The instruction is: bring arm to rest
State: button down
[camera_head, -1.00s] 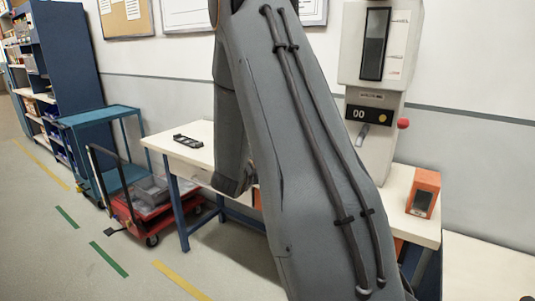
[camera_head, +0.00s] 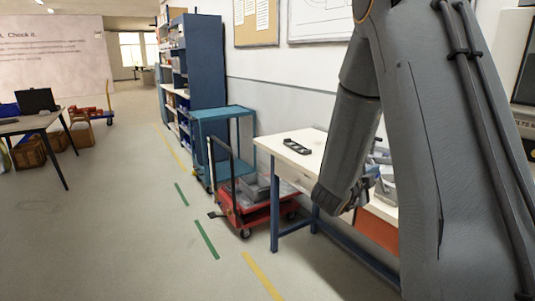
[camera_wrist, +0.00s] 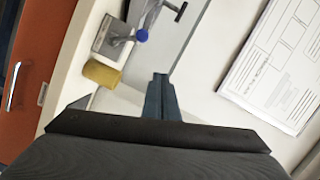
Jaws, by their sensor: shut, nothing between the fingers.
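My grey arm fills the right side of the head camera view, bent with its forearm hanging down over the front of the white-topped workbench (camera_head: 300,160). In the wrist view my gripper (camera_wrist: 161,80) is shut and empty, its two dark fingers together. It points at a pale surface, apart from the objects there. In the head view my gripper is largely hidden by my arm.
A red cart (camera_head: 255,205) and blue trolley (camera_head: 225,135) stand left of the bench.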

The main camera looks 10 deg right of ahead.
jog(key=a+f+n+y, duration=0.4)
jog(key=a+n+y, duration=0.25)
jog(key=a, duration=0.35)
jog(key=a+f+n+y, duration=0.45)
jog(key=a+n, duration=0.25)
jog(key=a, duration=0.2)
jog(key=s+a+f+n+g+y, duration=0.1)
jog(key=s+a+n+g, duration=0.2)
jog(key=s, duration=0.5)
jog(key=s+a+f+n+g+y, duration=0.1)
jog(key=s+a+n+g, duration=0.2)
jog(key=s+n, duration=0.2)
jog(key=s+a+n+g+y, duration=0.1)
jog(key=s+a+n+g, duration=0.1)
jog(key=s, duration=0.9)
jog(key=shift+s+a+f+n+g, duration=0.4)
jog(key=shift+a+n, duration=0.35)
jog(key=shift+n, duration=0.3)
jog(key=shift+w, duration=0.1)
